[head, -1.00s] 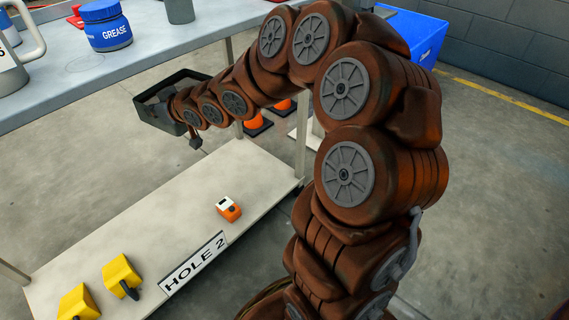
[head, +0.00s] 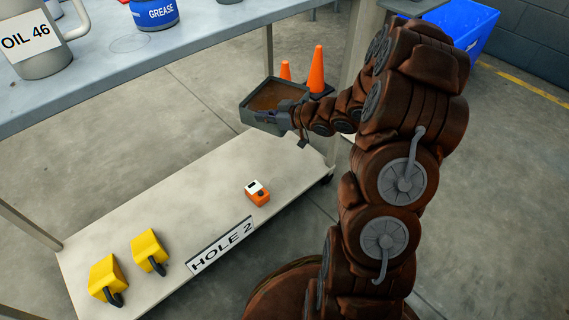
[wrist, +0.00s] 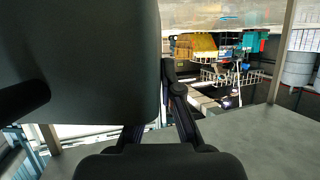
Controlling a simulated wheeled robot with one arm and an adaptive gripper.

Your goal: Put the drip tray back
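The drip tray (head: 257,117) is a dark grey, open rectangular tray with a brown inside. In the head view it is near the far right end of the lower shelf, below the upper shelf's level. It looks roughly level. My gripper (head: 287,114) is at its near right side and appears shut on its wall. In the wrist view the tray's dark side (wrist: 100,60) fills the upper left, and a gripper finger (wrist: 182,105) shows beside it. The other fingertip is hidden. I cannot tell whether the tray touches the shelf.
The lower shelf (head: 190,190), labelled HOLE 2 (head: 221,246), holds an orange-and-white device (head: 257,193) and two yellow padlock-like things (head: 148,252). The upper shelf (head: 120,70) bears a grease can (head: 154,12) and an oil jug (head: 40,40). Orange cones (head: 317,70) and a blue bin (head: 450,25) stand behind.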

